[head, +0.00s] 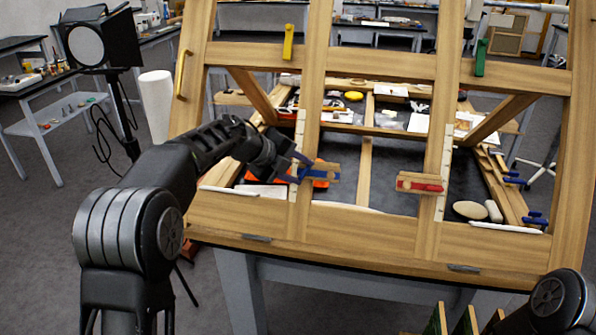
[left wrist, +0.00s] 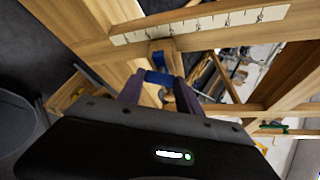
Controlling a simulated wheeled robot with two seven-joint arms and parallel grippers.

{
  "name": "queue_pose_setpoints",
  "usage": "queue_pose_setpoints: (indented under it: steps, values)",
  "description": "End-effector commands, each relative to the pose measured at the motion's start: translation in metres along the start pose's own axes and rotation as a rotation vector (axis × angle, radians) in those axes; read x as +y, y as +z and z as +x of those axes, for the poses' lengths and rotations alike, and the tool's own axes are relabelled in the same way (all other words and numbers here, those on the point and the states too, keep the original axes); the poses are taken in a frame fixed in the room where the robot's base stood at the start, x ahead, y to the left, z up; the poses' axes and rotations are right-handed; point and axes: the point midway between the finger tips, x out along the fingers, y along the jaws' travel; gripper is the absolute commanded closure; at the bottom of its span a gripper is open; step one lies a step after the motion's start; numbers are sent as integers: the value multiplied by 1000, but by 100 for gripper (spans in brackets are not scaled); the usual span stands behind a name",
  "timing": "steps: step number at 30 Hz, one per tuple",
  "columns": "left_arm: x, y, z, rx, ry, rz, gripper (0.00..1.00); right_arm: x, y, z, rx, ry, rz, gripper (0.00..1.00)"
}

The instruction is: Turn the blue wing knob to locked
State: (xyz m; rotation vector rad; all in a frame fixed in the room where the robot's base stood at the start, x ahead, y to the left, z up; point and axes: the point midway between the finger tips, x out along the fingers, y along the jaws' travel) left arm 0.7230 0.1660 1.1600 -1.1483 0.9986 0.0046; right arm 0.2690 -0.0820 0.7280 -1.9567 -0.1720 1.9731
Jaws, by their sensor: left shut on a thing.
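The blue wing knob (head: 322,174) sits on a small wooden block on the left upright of the wooden frame, low down. In the head view it lies roughly level, and its left part is partly hidden by my fingers. My left gripper (head: 300,168) comes at it from the left and is shut on it. In the left wrist view the blue knob (left wrist: 158,78) shows between the two purple-grey fingers (left wrist: 160,92). Any locked marking on it is too small to read. My right gripper is out of view.
A red knob (head: 420,186) sits on the right upright. A yellow knob (head: 288,42) and a green knob (head: 480,57) are on the top rail. Pale scale strips (head: 446,170) run along the uprights. A black studio lamp (head: 98,42) stands at left.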

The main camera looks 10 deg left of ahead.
Motion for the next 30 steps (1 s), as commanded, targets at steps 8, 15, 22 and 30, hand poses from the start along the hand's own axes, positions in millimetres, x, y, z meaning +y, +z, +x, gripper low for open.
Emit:
queue_pose_setpoints:
  steps: [8, 15, 22, 30]
  values:
    - [-5, -2, 2, 1, 141, 228, 99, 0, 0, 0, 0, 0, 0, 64]
    - [-7, -4, 2, 3, 262, 422, 99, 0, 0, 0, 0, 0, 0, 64]
    - [-9, -5, 3, 3, 379, 606, 99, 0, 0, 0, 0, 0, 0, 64]
    - [-10, -7, 4, 4, 499, 797, 99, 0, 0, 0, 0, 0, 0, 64]
